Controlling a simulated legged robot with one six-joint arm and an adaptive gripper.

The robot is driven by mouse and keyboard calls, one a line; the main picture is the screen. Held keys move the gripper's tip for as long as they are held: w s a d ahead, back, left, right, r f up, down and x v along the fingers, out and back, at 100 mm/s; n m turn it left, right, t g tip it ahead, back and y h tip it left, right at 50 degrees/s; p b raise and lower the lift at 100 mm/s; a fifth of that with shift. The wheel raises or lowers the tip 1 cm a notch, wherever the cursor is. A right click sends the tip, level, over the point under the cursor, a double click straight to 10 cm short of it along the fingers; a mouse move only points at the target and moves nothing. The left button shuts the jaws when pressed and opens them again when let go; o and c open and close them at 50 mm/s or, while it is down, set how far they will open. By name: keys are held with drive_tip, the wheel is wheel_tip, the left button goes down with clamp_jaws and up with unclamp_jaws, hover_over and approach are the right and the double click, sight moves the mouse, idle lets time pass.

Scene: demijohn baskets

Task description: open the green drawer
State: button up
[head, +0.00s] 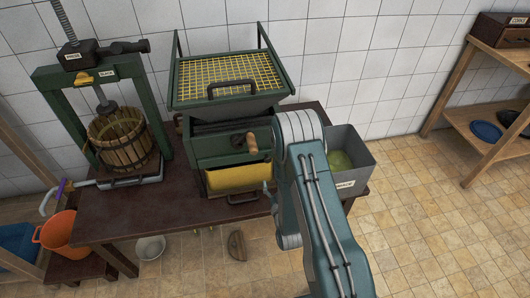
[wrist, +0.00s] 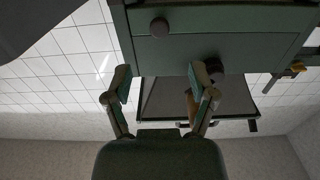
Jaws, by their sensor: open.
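A green-framed machine with a yellow mesh top stands on the dark table. Its green front (head: 212,146) has a wooden-handled crank (head: 252,143). Below that is a yellow panel (head: 235,178) with a black handle. In the wrist view green front panels (wrist: 165,55) show, with a seam between them and two dark round knobs (wrist: 159,27). I cannot tell which panel is the drawer. My gripper (wrist: 162,84) is open, its two fingers apart in front of the machine, with nothing seen held. The right finger overlaps one knob; contact is unclear. In the head view my arm mostly hides the gripper.
A green press (head: 88,72) with a wooden slatted basket (head: 119,138) stands left on the table. A grey bin (head: 357,143) with a green round thing inside is right of my arm. An orange bucket (head: 58,232) is at lower left.

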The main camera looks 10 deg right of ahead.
sight(268, 161)
drive_tip(key=w, duration=1)
drive_tip(key=shift+w, duration=0.35)
clamp_jaws()
